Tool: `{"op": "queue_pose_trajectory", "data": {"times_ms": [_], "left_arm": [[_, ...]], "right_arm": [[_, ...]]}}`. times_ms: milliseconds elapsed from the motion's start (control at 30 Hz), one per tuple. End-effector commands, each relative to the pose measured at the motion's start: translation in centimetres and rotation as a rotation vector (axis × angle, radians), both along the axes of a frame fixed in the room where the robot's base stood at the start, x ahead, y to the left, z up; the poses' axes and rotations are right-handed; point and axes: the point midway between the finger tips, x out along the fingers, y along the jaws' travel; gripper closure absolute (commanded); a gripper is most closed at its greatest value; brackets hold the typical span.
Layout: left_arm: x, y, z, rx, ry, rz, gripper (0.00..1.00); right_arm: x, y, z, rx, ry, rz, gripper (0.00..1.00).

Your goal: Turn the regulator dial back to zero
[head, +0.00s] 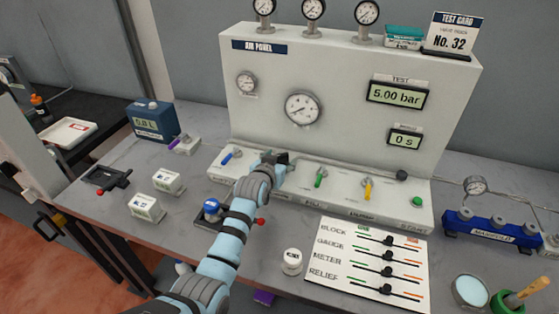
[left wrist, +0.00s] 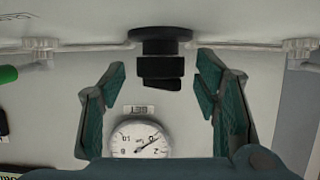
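The regulator dial is a black stepped knob (left wrist: 160,66) on the pale panel in the left wrist view. My left gripper (left wrist: 160,88) is open, with one dark green finger on each side of the knob and a visible gap to both. In the head view my left gripper (head: 277,159) is at the panel's lower ledge and hides the knob. A small dial gauge (left wrist: 140,139) with a label shows beyond the knob in the left wrist view, its lower edge cut off by the gripper body. My right gripper is not in view.
The air panel (head: 345,55) carries a large gauge (head: 303,108) and a display (head: 399,93) reading 5.00 bar. Blue, green (head: 320,177) and yellow (head: 368,189) valve handles line the ledge. A slider board (head: 340,283) and a white jar (head: 291,262) lie in front.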

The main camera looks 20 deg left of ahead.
Motion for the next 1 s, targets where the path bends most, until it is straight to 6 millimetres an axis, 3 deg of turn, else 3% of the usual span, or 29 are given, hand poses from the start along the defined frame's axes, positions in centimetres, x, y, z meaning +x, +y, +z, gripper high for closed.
{"op": "queue_pose_trajectory", "data": {"times_ms": [267,367,700,1000], "left_arm": [[-0.6,0.0,0.3,0.0,-0.001,0.0,0.44],[-2.1,0.1,0.9,-0.001,-0.001,0.0,0.44],[-9.9,0.5,4.1,-0.001,0.0,-0.001,0.44],[-11.1,0.5,4.6,0.0,0.001,0.0,0.44]], "right_arm": [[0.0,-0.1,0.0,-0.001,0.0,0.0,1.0],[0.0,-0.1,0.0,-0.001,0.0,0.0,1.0],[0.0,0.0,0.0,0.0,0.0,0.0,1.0],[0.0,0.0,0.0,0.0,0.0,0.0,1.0]]}}
